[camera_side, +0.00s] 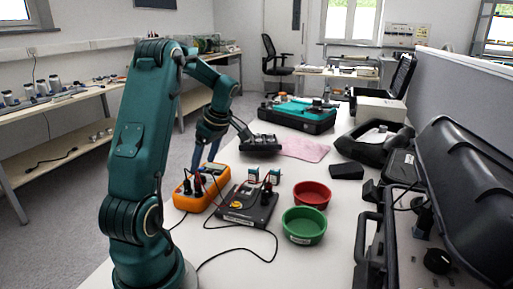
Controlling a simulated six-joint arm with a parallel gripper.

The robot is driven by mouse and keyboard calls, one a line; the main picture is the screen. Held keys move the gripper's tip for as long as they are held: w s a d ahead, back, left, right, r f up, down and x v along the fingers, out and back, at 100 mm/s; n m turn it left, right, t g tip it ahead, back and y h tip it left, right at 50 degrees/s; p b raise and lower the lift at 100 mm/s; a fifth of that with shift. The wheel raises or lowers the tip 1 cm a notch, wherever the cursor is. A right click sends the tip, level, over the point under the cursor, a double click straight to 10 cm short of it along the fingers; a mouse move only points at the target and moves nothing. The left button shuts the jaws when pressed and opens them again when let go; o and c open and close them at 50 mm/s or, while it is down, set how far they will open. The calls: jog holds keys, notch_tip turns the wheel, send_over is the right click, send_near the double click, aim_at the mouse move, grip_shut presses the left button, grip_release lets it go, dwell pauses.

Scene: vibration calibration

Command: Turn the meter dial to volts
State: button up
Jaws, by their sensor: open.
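The meter (180,201) is an orange handheld unit lying on the table in front of my arm, with dark leads plugged in near its front. Its dial is too small and too covered to make out, so its setting cannot be read. My gripper (204,166) points down over the far part of the meter, with its two blue fingers spread apart. I see nothing between the fingers. Whether a fingertip touches the meter or the dial cannot be told from this view.
A black box with a yellow knob (237,205) stands right of the meter, with cables trailing forward. A red bowl (312,194) and a green bowl (304,227) stand further right. A pink cloth (304,150) lies behind. An open black case (470,200) fills the right side.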

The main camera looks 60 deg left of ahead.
aim_at(200, 175)
jog(key=shift+x, duration=2.35)
grip_shut()
